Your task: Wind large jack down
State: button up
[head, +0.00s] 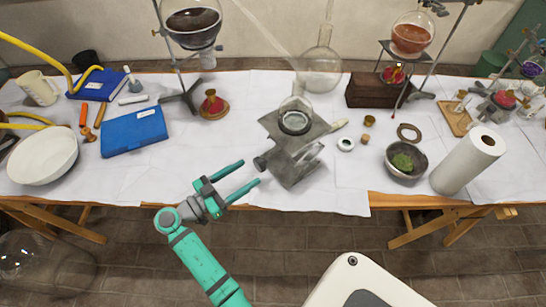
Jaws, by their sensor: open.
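The large jack (294,165) is a grey metal lab jack near the front edge of the table, in the middle of the head view. Its top plate is raised and a small round glass flask (295,115) stands on it. A dark knob (261,163) sticks out at the jack's left side. My gripper (251,173) is teal, open and empty, just left of the knob with its fingertips pointing toward it. I cannot tell whether a fingertip touches the knob.
A blue case (134,131) and a white bowl (43,155) lie to the left. A large clear flask (320,70) stands behind the jack. A metal bowl (406,160) and a paper roll (468,160) stand to the right. Bare cloth lies left of the jack.

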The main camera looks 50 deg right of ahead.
aim_at(265, 161)
jog(key=x, duration=1)
jog(key=shift+d+r, duration=0.1)
jog(key=shift+d, duration=0.25)
jog(key=shift+c, duration=0.4)
jog(key=c, duration=1)
